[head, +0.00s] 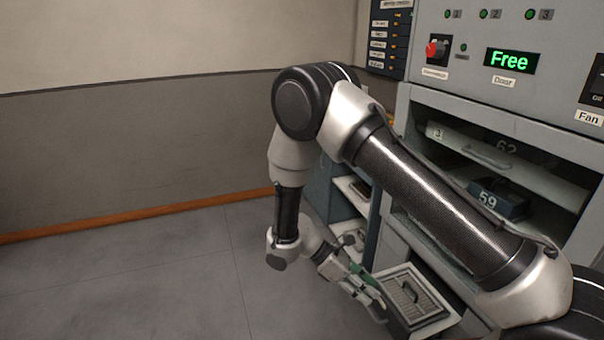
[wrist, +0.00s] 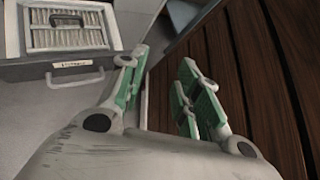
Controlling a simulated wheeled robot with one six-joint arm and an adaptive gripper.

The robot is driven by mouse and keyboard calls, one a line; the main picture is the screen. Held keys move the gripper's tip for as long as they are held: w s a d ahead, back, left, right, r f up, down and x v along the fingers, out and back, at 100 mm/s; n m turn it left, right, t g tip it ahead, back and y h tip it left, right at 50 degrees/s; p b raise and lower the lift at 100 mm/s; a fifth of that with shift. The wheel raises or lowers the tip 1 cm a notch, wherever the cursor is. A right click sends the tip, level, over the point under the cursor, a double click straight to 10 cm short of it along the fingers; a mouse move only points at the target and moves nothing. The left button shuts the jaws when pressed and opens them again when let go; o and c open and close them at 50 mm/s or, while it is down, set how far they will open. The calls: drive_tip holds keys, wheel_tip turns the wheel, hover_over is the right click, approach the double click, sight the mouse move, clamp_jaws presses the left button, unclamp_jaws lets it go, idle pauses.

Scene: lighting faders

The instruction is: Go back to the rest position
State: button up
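The box (wrist: 70,68) is at the upper left there, beyond the left finger. I see no contact between the fingers and the box.
A grey cabinet (head: 448,45) stands at the right with a "Free" display (head: 511,60), a red knob (head: 436,48) and open shelves. Dark wooden slats (wrist: 265,60) are close on the right in the wrist view. The floor (head: 130,275) at left is clear.

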drive_tip(key=s+d+r+m+y, duration=0.1)
drive_tip(key=d+r+m+y, duration=0.3)
drive_tip(key=r, duration=0.6)
drive_tip(key=s+d+r+m+y, duration=0.1)
drive_tip(key=d+r+m+y, duration=0.1)
drive_tip(key=r+m, duration=0.5)
drive_tip(key=s+d+r+m+t+y, duration=0.1)
drive_tip(key=s+d+r+m+t, duration=0.1)
drive_tip(key=r, duration=0.5)
drive_tip(key=s+d+r+m+t+y, duration=0.2)
drive_tip(key=s+d+r+t, duration=0.1)
drive_tip(key=s+d+r, duration=0.2)
drive_tip(key=s+d+r+m+t+y, duration=0.1)
drive_tip(key=s+d+r+m+t, duration=0.1)
drive_tip(key=d+r, duration=0.5)
wheel_tip(320, 180, up, 2)
drive_tip(key=shift+s+r+t, duration=0.1)
drive_tip(key=shift+s+t, duration=0.5)
drive_tip(key=shift+s, duration=0.4)
drive_tip(key=shift+c, duration=0.2)
